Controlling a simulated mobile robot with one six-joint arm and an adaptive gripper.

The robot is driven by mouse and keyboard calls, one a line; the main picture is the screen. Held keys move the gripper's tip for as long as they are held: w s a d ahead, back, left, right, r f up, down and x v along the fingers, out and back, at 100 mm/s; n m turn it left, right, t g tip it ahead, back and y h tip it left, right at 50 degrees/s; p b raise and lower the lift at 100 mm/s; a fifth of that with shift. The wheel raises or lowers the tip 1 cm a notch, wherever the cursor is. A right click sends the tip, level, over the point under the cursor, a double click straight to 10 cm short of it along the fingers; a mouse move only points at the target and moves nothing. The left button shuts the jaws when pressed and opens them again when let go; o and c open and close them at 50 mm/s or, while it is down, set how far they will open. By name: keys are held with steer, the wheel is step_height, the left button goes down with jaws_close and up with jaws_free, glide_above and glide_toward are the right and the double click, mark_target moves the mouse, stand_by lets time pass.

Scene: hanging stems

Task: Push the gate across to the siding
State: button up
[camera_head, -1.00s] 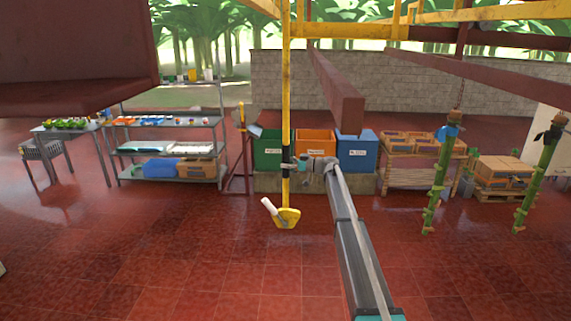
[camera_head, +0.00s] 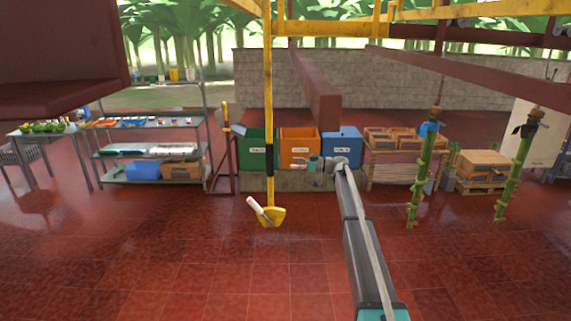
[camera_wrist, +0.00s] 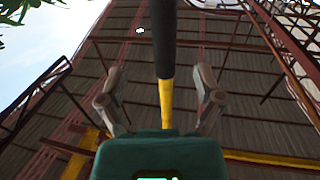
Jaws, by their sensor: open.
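A yellow pole (camera_head: 267,90) hangs from the yellow overhead frame, with a black sleeve (camera_head: 267,165) low on it and a yellow foot (camera_head: 269,216) with a white handle above the floor. It looks like the gate's push pole; the gate itself cannot be told apart overhead. My gripper (camera_head: 308,165) is just right of the sleeve in the head view, apart from it and empty. In the wrist view, the open fingers (camera_wrist: 160,85) point towards the black sleeve (camera_wrist: 164,38), which lines up between them.
Dark red rails (camera_head: 316,88) run overhead. Two green stems, a nearer-left one (camera_head: 420,178) and a right one (camera_head: 508,180), hang at right. Green (camera_head: 258,150), orange (camera_head: 299,148) and blue bins (camera_head: 342,147) stand behind. A shelf (camera_head: 150,150) stands left. The front floor is clear.

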steer(key=shift+s+d, duration=0.2)
steer(key=shift+d, duration=0.5)
steer(key=s+a+f+m+g+h+b, duration=0.1)
steer(key=s+f+m+h+b, duration=0.4)
steer(key=s+f, duration=0.8)
steer(key=s+a+f+m+g+h+b, duration=0.25)
steer(key=s+f+b, duration=0.35)
steer(key=s+f, duration=0.7)
steer(key=s+d+f+m+h+b, duration=0.2)
steer(key=s+f, duration=0.3)
steer(key=s, duration=0.5)
steer(key=s+d+f+m+h+b, duration=0.3)
steer(key=s+d+f+h+b, duration=0.1)
steer(key=s, duration=0.6)
steer(key=s+d+f+m+h+b, duration=0.3)
steer(key=s+d+f+h+b, duration=0.1)
steer(key=s, duration=0.6)
steer(key=shift+f+b, duration=0.55)
steer(key=shift+f, duration=0.3)
steer(key=shift+g, duration=0.25)
steer(key=shift+c, duration=0.3)
